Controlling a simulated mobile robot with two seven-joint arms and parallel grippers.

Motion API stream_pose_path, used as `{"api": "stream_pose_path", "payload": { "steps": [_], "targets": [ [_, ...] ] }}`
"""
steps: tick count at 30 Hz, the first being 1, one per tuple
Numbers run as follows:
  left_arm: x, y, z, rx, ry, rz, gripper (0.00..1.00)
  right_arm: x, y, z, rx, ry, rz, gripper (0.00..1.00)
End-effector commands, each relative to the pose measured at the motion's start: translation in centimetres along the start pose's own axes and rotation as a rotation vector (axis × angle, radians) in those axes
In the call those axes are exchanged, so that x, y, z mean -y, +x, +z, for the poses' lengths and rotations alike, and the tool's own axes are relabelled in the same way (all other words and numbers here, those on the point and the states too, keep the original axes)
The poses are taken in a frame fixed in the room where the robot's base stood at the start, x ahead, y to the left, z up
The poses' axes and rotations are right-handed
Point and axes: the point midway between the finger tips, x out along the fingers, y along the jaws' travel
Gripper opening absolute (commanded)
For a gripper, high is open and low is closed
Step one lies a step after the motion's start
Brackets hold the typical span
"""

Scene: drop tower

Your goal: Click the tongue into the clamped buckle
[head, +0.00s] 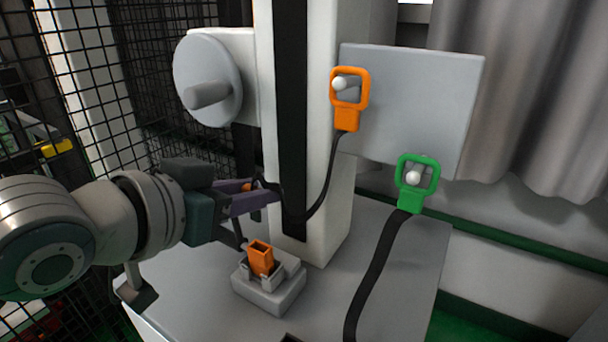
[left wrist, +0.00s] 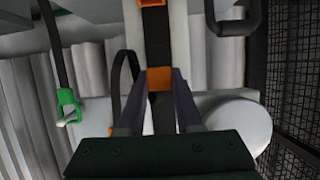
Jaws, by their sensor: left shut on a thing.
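In the head view my left gripper (head: 265,192) is in front of the white column, above and slightly left of the clamped buckle. In the left wrist view, the fingers (left wrist: 160,75) are shut on a small orange piece (left wrist: 159,80), seemingly the tongue; the fingers hide most of it in the head view. A black strap loops from near the gripper up to an orange frame (head: 347,118) hanging on a peg. The orange buckle (head: 261,259) stands with its mouth up in a grey clamp (head: 269,292). The tongue is apart from the buckle. My right gripper is out of view.
A green frame (head: 411,198) hangs on another peg of the grey panel (head: 425,95), its black strap (head: 375,275) running down over the table. The white column (head: 330,205) stands behind the clamp. A grey disc (head: 205,65) and mesh fence are at left. The table right of the clamp is mostly clear.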

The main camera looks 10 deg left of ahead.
Motion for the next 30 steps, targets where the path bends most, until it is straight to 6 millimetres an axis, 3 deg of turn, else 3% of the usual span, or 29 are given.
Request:
{"api": "stream_pose_path", "payload": {
  "steps": [4, 19, 30],
  "targets": [
    [-0.1, 0.4, 1.2, -0.001, 0.0, 0.003, 0.03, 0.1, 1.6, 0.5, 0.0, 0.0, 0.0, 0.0],
    [-0.2, 1.8, 4.6, 0.001, -0.001, 0.001, 0.03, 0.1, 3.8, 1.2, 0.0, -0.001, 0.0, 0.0],
    [-0.2, 2.3, 5.7, -0.001, -0.001, 0.002, 0.03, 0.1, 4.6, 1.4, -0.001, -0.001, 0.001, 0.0]
  ]
}}
